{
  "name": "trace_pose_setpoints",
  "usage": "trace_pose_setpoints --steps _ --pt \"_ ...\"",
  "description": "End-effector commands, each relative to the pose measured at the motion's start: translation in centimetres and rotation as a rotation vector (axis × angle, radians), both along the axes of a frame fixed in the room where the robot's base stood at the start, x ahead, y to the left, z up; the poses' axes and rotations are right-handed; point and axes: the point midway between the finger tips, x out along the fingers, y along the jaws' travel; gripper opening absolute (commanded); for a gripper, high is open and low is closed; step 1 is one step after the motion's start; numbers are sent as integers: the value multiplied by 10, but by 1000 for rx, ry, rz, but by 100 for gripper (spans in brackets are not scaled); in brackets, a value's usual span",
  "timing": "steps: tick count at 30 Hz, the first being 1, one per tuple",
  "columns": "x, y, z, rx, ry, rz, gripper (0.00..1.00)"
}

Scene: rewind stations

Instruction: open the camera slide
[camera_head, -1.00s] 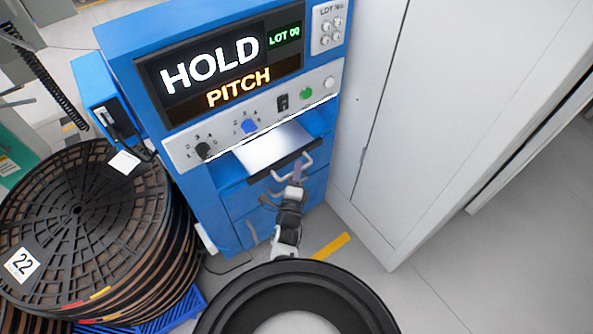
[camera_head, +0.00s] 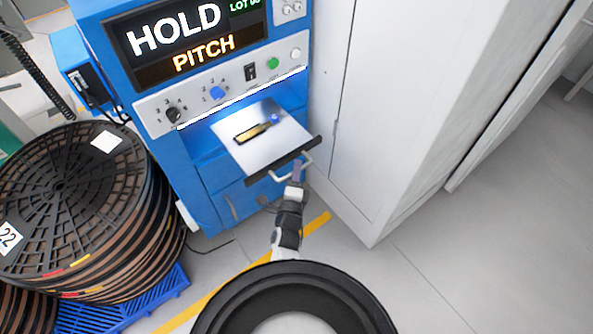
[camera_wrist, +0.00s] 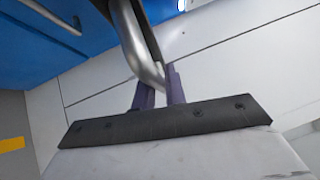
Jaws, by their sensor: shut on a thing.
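The camera slide (camera_head: 240,147) is a light tray with a dark front edge and a bar handle, pulled out of the blue station below its control panel. A small dark and yellow part and a blue knob-like part lie on the slide. In the wrist view the purple fingers of my gripper (camera_wrist: 159,88) close around the bent metal bar of the handle (camera_wrist: 140,45). The inner end of the slide is hidden inside the station.
The blue station (camera_head: 190,110) shows "HOLD" and "PITCH" on its screen (camera_head: 185,38). A tall white cabinet (camera_head: 375,110) stands close on the right. Stacked black reels (camera_head: 70,200) sit on a blue pallet at the left. Floor in front right is free.

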Motion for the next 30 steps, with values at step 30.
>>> trace_pose_setpoints --steps 30 --pt "0 0 0 0 -1 -1 34"
